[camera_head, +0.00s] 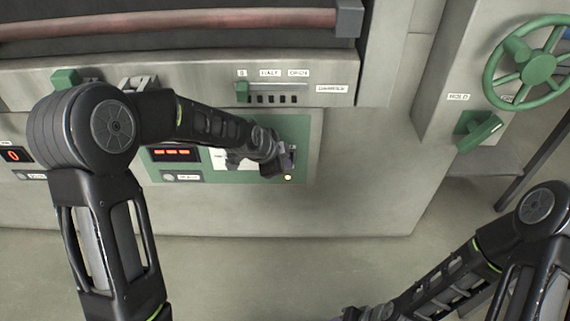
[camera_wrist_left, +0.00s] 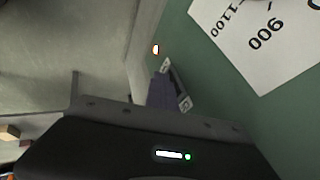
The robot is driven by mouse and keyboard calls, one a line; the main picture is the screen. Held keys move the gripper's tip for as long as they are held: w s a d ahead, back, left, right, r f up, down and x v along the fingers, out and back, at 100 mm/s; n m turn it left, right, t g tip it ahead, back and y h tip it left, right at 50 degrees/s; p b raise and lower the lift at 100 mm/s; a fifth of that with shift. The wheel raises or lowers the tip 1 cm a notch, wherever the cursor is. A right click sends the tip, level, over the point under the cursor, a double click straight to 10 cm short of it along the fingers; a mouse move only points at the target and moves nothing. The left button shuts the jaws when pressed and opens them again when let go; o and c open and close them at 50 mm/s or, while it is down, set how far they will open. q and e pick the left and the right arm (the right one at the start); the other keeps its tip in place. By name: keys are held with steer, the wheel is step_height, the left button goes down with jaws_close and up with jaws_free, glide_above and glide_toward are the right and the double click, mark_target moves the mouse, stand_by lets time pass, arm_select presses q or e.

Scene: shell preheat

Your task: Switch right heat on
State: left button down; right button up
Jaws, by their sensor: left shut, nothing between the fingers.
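The right heat switch (camera_head: 292,155) is at the right end of the green control panel (camera_head: 306,130), largely covered by my left gripper (camera_head: 280,168). The left gripper is shut with nothing in it, close against the switch; I cannot tell whether they touch. A small lamp (camera_head: 287,178) below the switch glows pale, and it also shows in the left wrist view (camera_wrist_left: 155,49). The lever's position is hidden. My right gripper (camera_head: 368,313) is at the bottom edge, its fingers unclear.
Above the panel is a damper slider (camera_head: 242,91) with a green knob. A red display (camera_head: 174,154) is left of my left gripper. At right are a green handwheel (camera_head: 537,68) and a green lever (camera_head: 479,130). The wall right of the panel is bare.

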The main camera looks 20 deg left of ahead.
arm_select(q)
steer(key=shift+r, duration=0.15)
steer(key=shift+r+p, duration=0.4)
steer(key=shift+r, duration=0.4)
arm_select(e)
steer(key=shift+r, duration=0.45)
